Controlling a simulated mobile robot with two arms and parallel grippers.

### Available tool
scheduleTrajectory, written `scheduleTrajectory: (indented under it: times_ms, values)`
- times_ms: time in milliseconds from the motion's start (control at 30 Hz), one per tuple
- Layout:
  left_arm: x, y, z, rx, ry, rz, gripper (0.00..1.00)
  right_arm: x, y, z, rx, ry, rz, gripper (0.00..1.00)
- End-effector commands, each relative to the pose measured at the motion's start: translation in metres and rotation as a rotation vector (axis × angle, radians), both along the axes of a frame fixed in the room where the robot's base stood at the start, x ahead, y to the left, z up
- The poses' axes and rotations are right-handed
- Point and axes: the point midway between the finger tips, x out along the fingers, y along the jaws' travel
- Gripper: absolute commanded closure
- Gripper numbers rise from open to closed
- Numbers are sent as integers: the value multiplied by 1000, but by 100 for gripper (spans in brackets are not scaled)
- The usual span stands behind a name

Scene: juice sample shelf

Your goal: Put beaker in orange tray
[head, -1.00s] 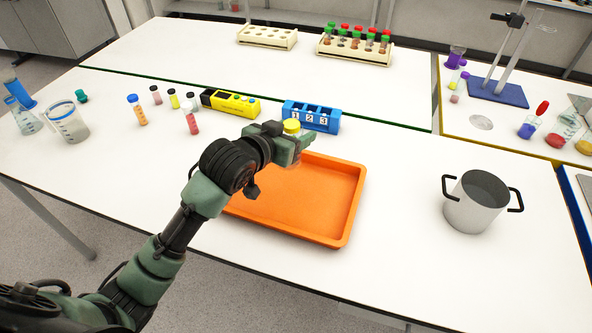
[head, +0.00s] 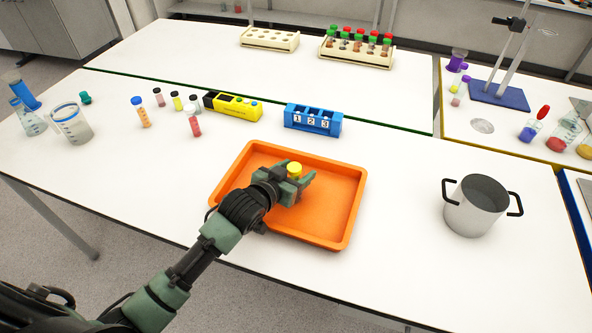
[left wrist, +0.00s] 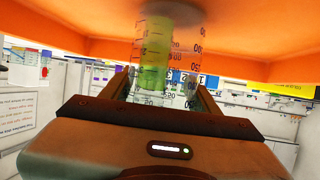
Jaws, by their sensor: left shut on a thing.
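The orange tray (head: 347,212) lies on the white table in front of me. My left gripper (head: 297,186) is over the middle of the tray, shut on a clear beaker with printed graduations, seen in the left wrist view (left wrist: 178,62). A yellow-green thing (left wrist: 156,52) shows through the beaker; I cannot tell if it is inside. In the head view only a yellow top (head: 294,169) shows between the fingers. The orange tray surface (left wrist: 80,25) is close to the beaker's end, and I cannot tell if they touch. My right gripper is out of view.
A metal pot (head: 478,207) stands to the right. A blue numbered block (head: 313,119) and a yellow-black rack (head: 235,106) stand behind the tray. Another beaker (head: 72,124), a flask and several vials stand at the left. The table between tray and pot is clear.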

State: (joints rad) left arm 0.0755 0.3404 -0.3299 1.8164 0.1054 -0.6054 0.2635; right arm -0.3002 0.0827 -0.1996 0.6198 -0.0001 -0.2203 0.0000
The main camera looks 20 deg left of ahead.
Motion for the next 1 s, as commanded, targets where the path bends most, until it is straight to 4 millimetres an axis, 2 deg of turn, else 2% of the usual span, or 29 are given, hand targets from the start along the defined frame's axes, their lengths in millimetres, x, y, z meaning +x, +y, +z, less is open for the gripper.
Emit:
scheduleTrajectory:
  times_ms: [200, 233, 300, 667, 833, 1000]
  values:
    - [0, 0, -3, -1, -2, 0, 89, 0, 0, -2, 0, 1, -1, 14]
    - [0, 0, -3, 0, 0, 0, 31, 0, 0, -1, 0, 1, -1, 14]
    - [0, 0, -3, 0, 1, 0, 18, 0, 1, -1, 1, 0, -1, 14]
    - [0, 0, 2, 0, -1, 0, 18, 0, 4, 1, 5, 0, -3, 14]
    - [-18, 5, 6, 0, 1, 0, 18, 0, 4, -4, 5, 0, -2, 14]
    - [-49, 12, 19, 0, 1, 0, 18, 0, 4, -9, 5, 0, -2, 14]
